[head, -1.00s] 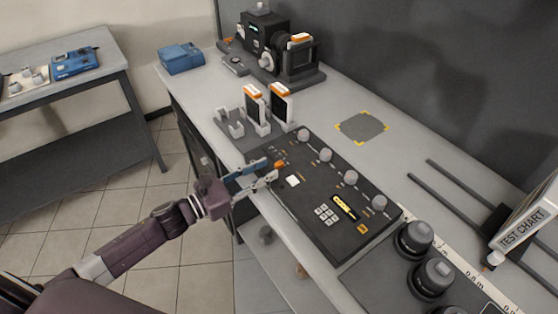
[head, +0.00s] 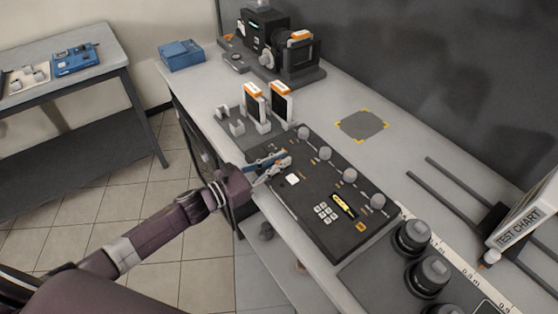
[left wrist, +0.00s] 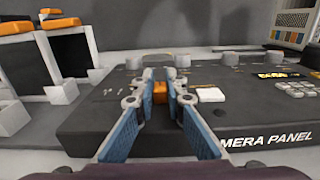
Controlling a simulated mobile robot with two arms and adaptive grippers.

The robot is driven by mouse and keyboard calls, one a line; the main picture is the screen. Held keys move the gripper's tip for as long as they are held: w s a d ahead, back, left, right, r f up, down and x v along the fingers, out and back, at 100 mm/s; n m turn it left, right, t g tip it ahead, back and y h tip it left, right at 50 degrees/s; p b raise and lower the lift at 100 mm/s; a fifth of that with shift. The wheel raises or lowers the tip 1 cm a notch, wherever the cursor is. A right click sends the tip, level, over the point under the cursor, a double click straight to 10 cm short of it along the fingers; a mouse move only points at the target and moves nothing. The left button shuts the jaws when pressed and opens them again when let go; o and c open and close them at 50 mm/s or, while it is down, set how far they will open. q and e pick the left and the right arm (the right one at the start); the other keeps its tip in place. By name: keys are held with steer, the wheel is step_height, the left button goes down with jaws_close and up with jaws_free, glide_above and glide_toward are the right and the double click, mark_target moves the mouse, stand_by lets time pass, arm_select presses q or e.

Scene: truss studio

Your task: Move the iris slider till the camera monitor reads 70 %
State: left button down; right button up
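The black camera panel (head: 300,222) lies along the bench's front edge, with "CAMERA PANEL" lettering in the left wrist view (left wrist: 245,115). My left gripper (head: 286,158) is low over the panel's far-left part. In the left wrist view its fingertips (left wrist: 160,88) stand on either side of a small orange slider cap (left wrist: 160,93), which fills the gap between them; I take it as the iris slider. In the head view the fingers hide this cap. A dark camera unit (head: 265,30) at the back has a small green display, too small to read. My right gripper is out of view.
Grey knobs (head: 325,153) line the panel's far side, with a white button (head: 292,179) and keypad (head: 326,212) nearer. Orange-topped blocks (head: 281,103) stand just behind the panel. Large dark round knobs (head: 412,238) and a test chart (head: 522,228) are at right.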

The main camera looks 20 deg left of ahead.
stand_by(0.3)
arm_select(q)
steer(key=shift+w+a+f+b, duration=0.15)
steer(key=shift+w+a+b, duration=0.2)
steer(key=shift+b, duration=0.3)
steer(key=shift+w+a+b, duration=0.25)
steer(key=shift+a+b, duration=0.15)
steer(key=c, duration=2)
jaws_free()
steer(key=shift+o, duration=0.2)
steer(key=v, duration=1.2)
steer(key=shift+a, duration=0.1)
